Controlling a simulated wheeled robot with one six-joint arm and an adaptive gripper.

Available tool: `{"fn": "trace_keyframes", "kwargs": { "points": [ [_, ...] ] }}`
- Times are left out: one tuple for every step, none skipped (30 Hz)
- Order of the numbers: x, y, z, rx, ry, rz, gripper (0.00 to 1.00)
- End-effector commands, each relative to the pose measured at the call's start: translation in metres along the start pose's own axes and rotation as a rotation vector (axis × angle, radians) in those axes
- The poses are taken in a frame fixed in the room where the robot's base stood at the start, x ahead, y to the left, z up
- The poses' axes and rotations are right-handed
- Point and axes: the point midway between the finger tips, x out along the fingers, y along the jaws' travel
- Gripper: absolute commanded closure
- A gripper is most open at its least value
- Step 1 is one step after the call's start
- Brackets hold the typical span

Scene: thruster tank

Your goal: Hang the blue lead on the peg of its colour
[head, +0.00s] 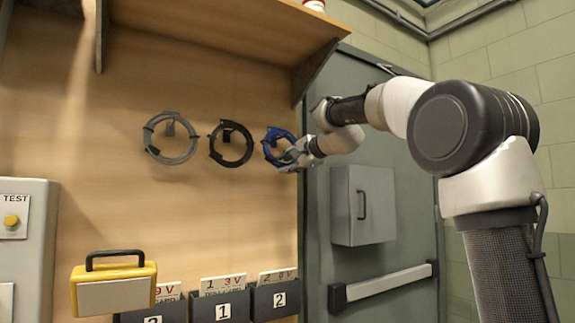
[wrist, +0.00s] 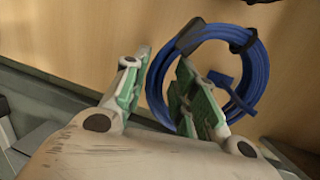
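The blue lead (wrist: 257,75) is a coiled ring with dark ties. It also shows on the wooden board in the head view (head: 268,149). My gripper (wrist: 163,62) is at the coil's lower right as seen by the head camera. Its green-padded fingers are partly apart, one outside the ring and one overlapping its inside. A strand shows between them, with no clear grip. The fingertips are hard to make out in the head view (head: 287,156).
A grey coil (head: 148,146) and a black coil (head: 213,146) hang to the left. A shelf (head: 220,20) juts out above. Numbered bins (head: 222,305) and a yellow case (head: 112,270) are below. A grey door with a box (head: 362,205) and push bar (head: 390,283) stands right.

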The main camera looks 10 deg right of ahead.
Motion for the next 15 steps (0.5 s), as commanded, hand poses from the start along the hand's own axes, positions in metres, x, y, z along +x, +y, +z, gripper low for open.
{"fn": "trace_keyframes", "kwargs": {
  "points": [
    [-0.0003, -0.0006, 0.0000, 0.000, 0.000, -0.001, 0.62],
    [-0.0003, -0.0006, 0.0000, 0.000, 0.000, -0.001, 0.57],
    [-0.0003, -0.0005, 0.0000, 0.000, 0.000, -0.001, 0.49],
    [-0.0003, -0.0005, 0.0000, 0.000, 0.000, -0.001, 0.48],
    [-0.0003, -0.0005, 0.0000, 0.000, 0.000, -0.001, 0.48],
    [-0.0002, -0.0004, 0.0000, 0.000, 0.000, -0.001, 0.48],
    [-0.0002, -0.0004, 0.0000, 0.000, 0.000, -0.001, 0.48],
    [-0.0002, -0.0003, 0.0000, 0.000, 0.000, -0.001, 0.48],
    [-0.0002, -0.0003, 0.0000, 0.000, 0.000, -0.001, 0.48],
    [-0.0002, -0.0003, 0.0000, 0.000, 0.000, 0.000, 0.48],
    [0.0001, 0.0004, 0.0000, 0.000, 0.000, 0.001, 0.48],
    [-0.0003, 0.0003, 0.0000, 0.000, 0.000, 0.001, 0.48],
    [-0.0012, 0.0002, -0.0001, 0.000, 0.000, 0.001, 0.48],
    [-0.0027, 0.0001, -0.0001, 0.000, 0.000, 0.000, 0.48],
    [-0.0060, -0.0001, -0.0002, 0.000, 0.001, 0.000, 0.48]
  ]
}}
